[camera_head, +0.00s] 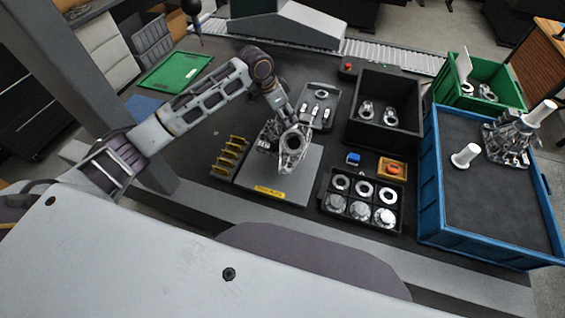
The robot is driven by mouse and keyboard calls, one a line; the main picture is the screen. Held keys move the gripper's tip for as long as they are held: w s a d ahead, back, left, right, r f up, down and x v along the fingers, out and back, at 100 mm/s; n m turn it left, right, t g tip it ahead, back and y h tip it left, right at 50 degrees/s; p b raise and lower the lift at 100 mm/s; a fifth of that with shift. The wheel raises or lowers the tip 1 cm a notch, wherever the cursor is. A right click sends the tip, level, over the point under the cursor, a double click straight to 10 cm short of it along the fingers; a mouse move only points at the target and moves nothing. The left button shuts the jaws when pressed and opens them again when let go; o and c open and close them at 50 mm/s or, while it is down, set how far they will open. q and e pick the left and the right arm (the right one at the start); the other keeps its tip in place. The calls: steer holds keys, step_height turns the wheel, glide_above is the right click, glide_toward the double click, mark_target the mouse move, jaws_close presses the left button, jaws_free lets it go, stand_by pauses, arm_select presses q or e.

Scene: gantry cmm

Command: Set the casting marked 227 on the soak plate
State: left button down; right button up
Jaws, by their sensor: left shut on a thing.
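My left gripper (279,117) reaches in from the left and is shut on a grey metal casting (291,158) with a round ring-shaped end. The casting is over a flat grey plate (301,182) with a yellow label on its front edge, which I take to be the soak plate. I cannot tell whether the casting touches the plate or hangs just above it. No number can be read on the casting, and the fingers partly hide its upper end. My right gripper is not in view.
Yellow stands (229,157) are left of the plate. A small grey tray (330,97) stands behind.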

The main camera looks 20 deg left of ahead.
mark_target(284, 132)
arm_select(q)
steer(key=shift+w+r, duration=0.1)
steer(key=shift+r, duration=0.15)
steer(key=shift+f+p, duration=0.3)
steer(key=shift+f, duration=2.9)
steer(key=shift+d+f, duration=0.1)
steer(key=shift+f, duration=1.65)
steer(key=c, duration=0.6)
jaws_free()
steer(key=shift+s+f, duration=0.25)
steer(key=shift+o, duration=0.2)
steer(key=shift+v, duration=6.05)
